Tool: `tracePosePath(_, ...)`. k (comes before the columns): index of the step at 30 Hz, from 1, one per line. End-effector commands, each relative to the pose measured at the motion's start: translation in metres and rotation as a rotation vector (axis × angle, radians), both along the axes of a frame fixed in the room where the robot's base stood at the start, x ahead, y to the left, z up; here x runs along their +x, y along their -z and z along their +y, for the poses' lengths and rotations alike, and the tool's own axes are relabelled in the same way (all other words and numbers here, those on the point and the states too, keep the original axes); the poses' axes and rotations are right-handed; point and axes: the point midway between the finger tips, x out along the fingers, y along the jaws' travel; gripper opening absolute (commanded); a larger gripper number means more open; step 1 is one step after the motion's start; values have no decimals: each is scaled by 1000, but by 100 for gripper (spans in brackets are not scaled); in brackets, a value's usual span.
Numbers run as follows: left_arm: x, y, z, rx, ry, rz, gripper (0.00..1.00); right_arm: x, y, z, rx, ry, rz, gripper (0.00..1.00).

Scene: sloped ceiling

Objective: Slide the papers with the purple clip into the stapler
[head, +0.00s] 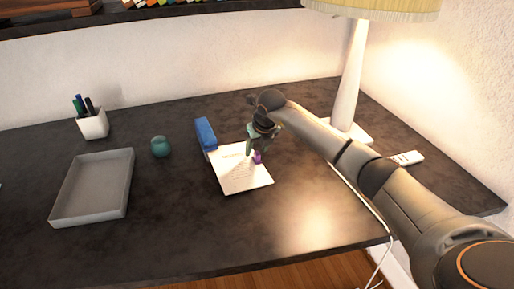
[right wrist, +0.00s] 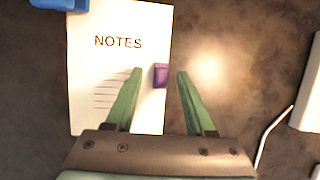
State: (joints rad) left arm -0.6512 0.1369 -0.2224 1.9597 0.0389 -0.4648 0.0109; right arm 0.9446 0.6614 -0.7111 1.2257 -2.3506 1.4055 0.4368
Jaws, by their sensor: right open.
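The papers (head: 240,176) lie flat on the dark desk, and in the right wrist view (right wrist: 115,50) they read "NOTES". The purple clip (head: 257,158) sits on their right edge; it also shows in the right wrist view (right wrist: 161,75). The blue stapler (head: 206,134) stands at the papers' upper left corner, and its end shows in the right wrist view (right wrist: 62,4). I cannot tell whether paper is inside its mouth. My right gripper (head: 255,154) is open, its green fingers (right wrist: 158,72) on either side of the clip. My left gripper is not in view.
A grey tray (head: 62,208) lies at the left, with a white pen cup (head: 94,125) behind it. A small teal object (head: 160,147) stands between tray and stapler. A lamp (head: 349,80) and a white remote-like object (head: 407,158) are at the right. The front desk middle is clear.

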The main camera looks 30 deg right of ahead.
Motion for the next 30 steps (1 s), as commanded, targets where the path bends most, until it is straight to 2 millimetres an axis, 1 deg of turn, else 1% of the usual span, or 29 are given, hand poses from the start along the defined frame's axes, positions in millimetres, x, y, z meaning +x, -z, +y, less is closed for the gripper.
tracePosePath(2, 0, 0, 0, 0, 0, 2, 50, -1, -4, 0, 0, 0, -2, 54)
tracePosePath(5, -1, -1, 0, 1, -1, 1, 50, -5, -16, 0, -1, -1, -4, 54)
tracePosePath(15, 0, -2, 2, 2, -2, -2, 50, -33, -84, 5, 0, 0, -7, 54)
tracePosePath(18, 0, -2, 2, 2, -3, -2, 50, -40, -98, 5, -1, -1, -5, 54)
tracePosePath(21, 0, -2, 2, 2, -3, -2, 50, -45, -108, 7, 0, 0, -4, 54)
tracePosePath(24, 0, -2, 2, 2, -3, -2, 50, -47, -114, 6, 0, 1, -2, 54)
tracePosePath(30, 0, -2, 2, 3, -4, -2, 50, -48, -116, 7, 0, 1, -2, 54)
